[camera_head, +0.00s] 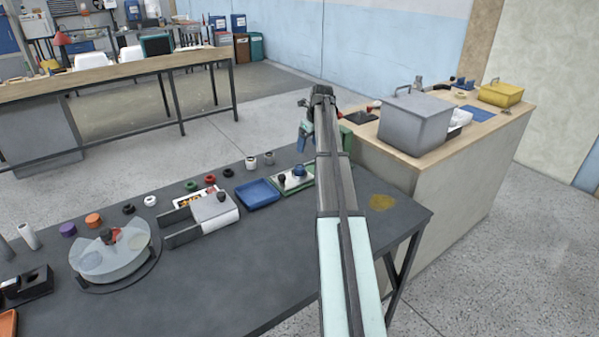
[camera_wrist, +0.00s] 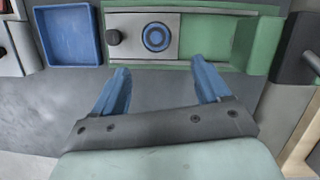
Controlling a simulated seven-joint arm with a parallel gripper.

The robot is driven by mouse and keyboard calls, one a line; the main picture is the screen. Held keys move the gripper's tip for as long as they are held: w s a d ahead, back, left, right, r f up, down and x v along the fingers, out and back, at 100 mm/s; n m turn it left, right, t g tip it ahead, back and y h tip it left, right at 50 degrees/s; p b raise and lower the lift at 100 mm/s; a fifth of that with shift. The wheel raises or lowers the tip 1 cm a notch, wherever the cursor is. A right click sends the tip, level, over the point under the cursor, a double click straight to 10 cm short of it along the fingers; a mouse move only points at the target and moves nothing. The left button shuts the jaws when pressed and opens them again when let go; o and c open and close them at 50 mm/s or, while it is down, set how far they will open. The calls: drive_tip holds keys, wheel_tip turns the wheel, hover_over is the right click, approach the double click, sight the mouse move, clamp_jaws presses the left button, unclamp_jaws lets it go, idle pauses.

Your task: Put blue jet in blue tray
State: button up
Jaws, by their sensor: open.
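The blue jet (camera_wrist: 157,37) is a round, ringed piece on a light plate in a green holder (camera_wrist: 258,42). In the head view the blue jet (camera_head: 299,170) sits near the table's back edge, beside a small black knob. The blue tray (camera_head: 257,193) is just left of the holder and looks empty; it also shows in the wrist view (camera_wrist: 72,63). My gripper (camera_wrist: 160,68) is open, its two blue fingers apart with nothing between them. In the wrist view the jet lies beyond the fingertips, roughly centred between them. In the head view my gripper (camera_head: 306,135) is small and partly hidden.
A grey and white box fixture (camera_head: 209,206) stands left of the tray. A round clear-topped dish (camera_head: 112,258) and several coloured rings lie further left. A wooden counter with a grey bin (camera_head: 414,122) stands right. The front of the dark table is clear.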

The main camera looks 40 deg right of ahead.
hover_over(300, 166)
drive_tip(key=s, duration=0.2)
wheel_tip(300, 166, down, 6)
drive_tip(key=shift+x, duration=2.55)
drive_tip(key=shift+r, duration=0.1)
drive_tip(key=c, duration=1.2)
